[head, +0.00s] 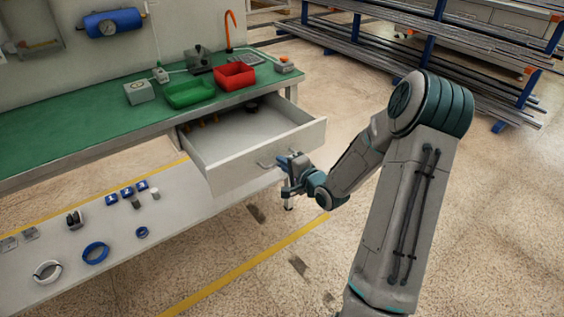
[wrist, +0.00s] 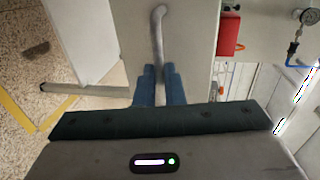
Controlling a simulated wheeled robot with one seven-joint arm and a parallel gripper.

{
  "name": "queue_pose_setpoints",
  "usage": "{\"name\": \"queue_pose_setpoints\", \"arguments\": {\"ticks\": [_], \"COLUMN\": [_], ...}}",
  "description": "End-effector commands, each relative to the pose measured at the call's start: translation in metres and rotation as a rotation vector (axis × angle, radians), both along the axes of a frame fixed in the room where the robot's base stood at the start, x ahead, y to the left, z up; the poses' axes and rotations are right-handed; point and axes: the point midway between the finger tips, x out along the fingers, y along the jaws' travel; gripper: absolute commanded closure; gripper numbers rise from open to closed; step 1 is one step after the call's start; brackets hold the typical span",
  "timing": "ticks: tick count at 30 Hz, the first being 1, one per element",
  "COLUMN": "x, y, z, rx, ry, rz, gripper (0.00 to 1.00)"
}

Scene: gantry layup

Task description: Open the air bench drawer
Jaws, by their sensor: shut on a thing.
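The air bench drawer (head: 246,166) is a pale grey drawer under the green-topped bench, pulled well out so its inside shows. Its bar handle (wrist: 158,30) is on the front panel. My gripper (head: 290,162) is at the drawer front, its blue fingers closed on the handle. In the wrist view the two fingers (wrist: 158,80) meet the handle's lower end. Inside the drawer, a few small dark and yellowish items lie near the back, partly hidden by the bench top.
The bench top (head: 90,137) carries a green bin (head: 190,93), a red bin (head: 235,76) and small devices. A lower pale shelf (head: 180,215) holds blue rings and fittings. Pipe racks (head: 440,60) stand at the back right. The floor right of the drawer is clear.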

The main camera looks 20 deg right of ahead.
Motion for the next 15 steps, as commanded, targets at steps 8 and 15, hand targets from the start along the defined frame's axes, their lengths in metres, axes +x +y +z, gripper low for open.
{"name": "queue_pose_setpoints", "arguments": {"ticks": [8, 15], "x": [0.0003, -0.0004], "y": [0.0008, 0.0009], "z": [-0.0003, 0.0001], "rx": [0.000, 0.000], "ry": [0.001, 0.001], "rz": [0.001, 0.002], "gripper": [0.69, 0.69]}}
